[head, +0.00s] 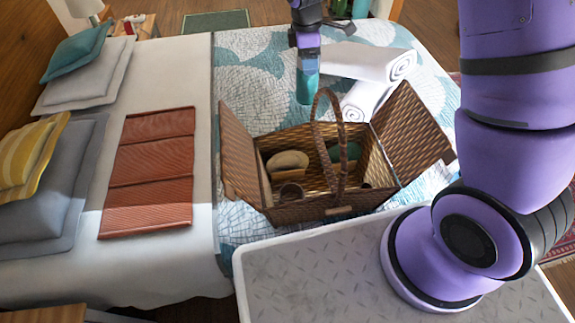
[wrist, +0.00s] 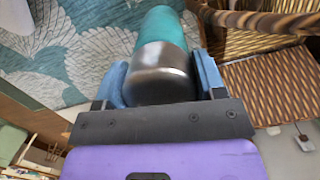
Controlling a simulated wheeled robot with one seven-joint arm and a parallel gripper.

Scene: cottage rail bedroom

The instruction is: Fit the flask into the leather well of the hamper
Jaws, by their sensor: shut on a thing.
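The flask (head: 307,86) is teal and hangs below my gripper (head: 307,60), above the bed just behind the hamper's handle in the head view. In the wrist view the flask (wrist: 160,65) shows a metal end between the two blue fingers of my gripper (wrist: 160,82), which is shut on it. The wicker hamper (head: 320,208) stands open on the bed, with lids folded out left and right and its handle upright. Inside are tan items (head: 288,162), a dark round ring (head: 290,192) at the front left and a teal item (head: 346,152). I cannot tell for sure which is the leather well.
Rolled white towels (head: 370,65) lie behind the hamper. A folded rust-coloured blanket (head: 150,170) and pillows (head: 75,70) lie to the left. The hamper's arched handle (head: 328,95) rises close to the flask.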

